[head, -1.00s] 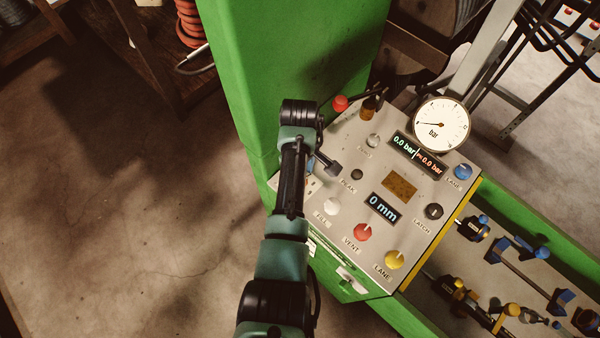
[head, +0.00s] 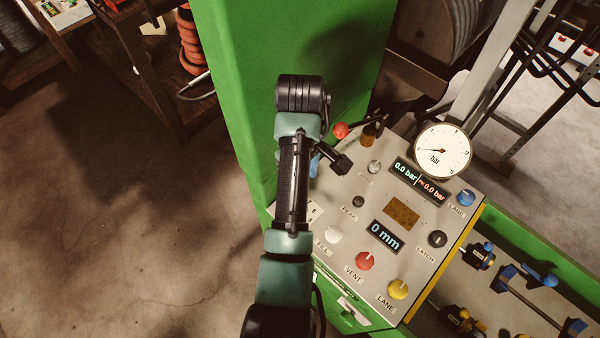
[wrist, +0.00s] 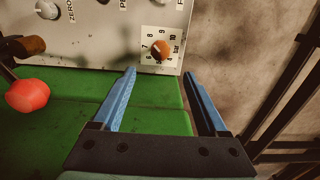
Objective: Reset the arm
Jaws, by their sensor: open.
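My gripper (wrist: 159,73) is open and empty in the wrist view, its two blue fingers wide apart. Its tips point toward the lower edge of the grey control panel (wrist: 105,45), near an orange-brown knob (wrist: 162,49) on a bar scale. Whether the tips touch anything is hard to tell, but nothing is between them. In the head view my arm reaches up along the left side of the panel (head: 432,212) and hides part of it. My gripper is mostly hidden there behind my wrist.
A red ball-ended lever (head: 341,131) stands at the panel's upper left and shows in the wrist view (wrist: 27,95). A round gauge (head: 443,151) sits on the panel's top edge. A green column (head: 250,60) rises behind my arm. Open floor (head: 110,240) lies left.

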